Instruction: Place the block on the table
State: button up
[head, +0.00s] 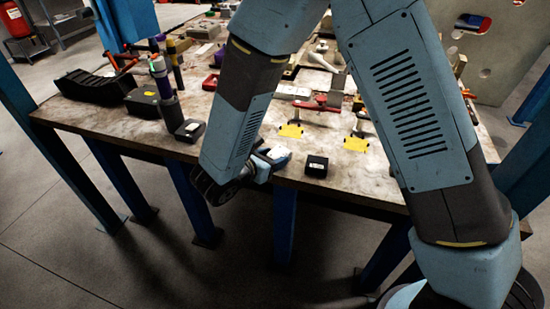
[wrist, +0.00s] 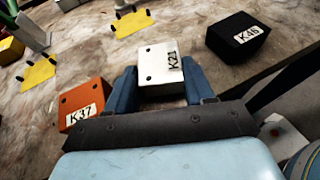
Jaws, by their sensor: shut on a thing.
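A white block (wrist: 161,62) marked K21 is between the two blue fingers of my gripper (wrist: 161,86) in the wrist view. My gripper is shut on it, with a finger along each side. In the head view the white block (head: 278,153) shows at the table's near edge, partly hidden by my gripper (head: 271,160) and arm. The table (head: 345,189) has a worn, pale top. I cannot tell whether the block touches the tabletop or is held just above it.
A black block (wrist: 238,37) marked K46 lies to the right; it also shows in the head view (head: 316,166). An orange block (wrist: 85,104) marked K37 is close on the left. Yellow plates (wrist: 131,23) lie beyond. Several tools and parts crowd the table's back.

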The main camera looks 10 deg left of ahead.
jog(key=o, duration=1.3)
jog(key=shift+o, duration=0.2)
jog(key=v, duration=1.2)
